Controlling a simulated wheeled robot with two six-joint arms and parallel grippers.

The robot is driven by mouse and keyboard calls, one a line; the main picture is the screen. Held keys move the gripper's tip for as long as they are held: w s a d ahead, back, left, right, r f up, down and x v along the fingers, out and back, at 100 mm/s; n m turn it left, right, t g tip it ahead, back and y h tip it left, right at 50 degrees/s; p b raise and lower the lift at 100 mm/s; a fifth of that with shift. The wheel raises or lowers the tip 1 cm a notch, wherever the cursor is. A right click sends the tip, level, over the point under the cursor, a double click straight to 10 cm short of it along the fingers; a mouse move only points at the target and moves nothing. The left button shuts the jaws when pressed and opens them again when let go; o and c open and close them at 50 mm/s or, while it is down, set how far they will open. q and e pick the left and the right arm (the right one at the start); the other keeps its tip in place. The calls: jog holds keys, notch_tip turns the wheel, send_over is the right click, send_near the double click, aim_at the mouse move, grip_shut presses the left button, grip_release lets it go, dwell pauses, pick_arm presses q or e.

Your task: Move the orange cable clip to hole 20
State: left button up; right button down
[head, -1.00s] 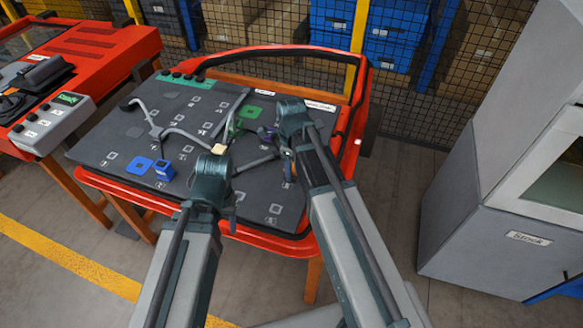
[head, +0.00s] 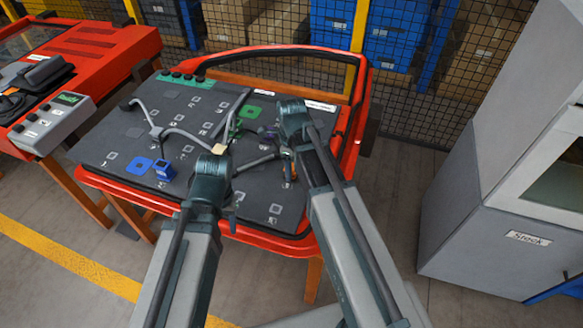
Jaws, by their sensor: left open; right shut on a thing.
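The orange cable clip (head: 291,171) shows as a small orange patch below my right wrist, over the right part of the dark board. My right gripper (head: 288,154) is shut on it, mostly hidden by its own wrist. I cannot tell whether the clip touches the board. My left gripper (head: 235,205) is open, low over the front middle of the board, and its fingers are mostly behind its wrist. The board (head: 120,140) carries several small white-marked holes. Their numbers are too small to read, so I cannot tell which is hole 20.
A grey branched cable (head: 180,132) lies across the board, with a tan block (head: 219,150) by my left wrist. A blue clip (head: 164,170) stands at the front left, and a green clip (head: 234,128) is near the middle. A red frame (head: 355,125) edges the board.

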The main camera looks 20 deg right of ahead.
jog(key=shift+r+p, duration=0.35)
jog(key=shift+r, duration=0.05)
jog(key=c, duration=1)
grip_release()
grip_shut()
notch_tip(320, 180, up, 7)
jog(key=p, duration=0.7)
jog(key=shift+d, duration=0.1)
dwell(0.4)
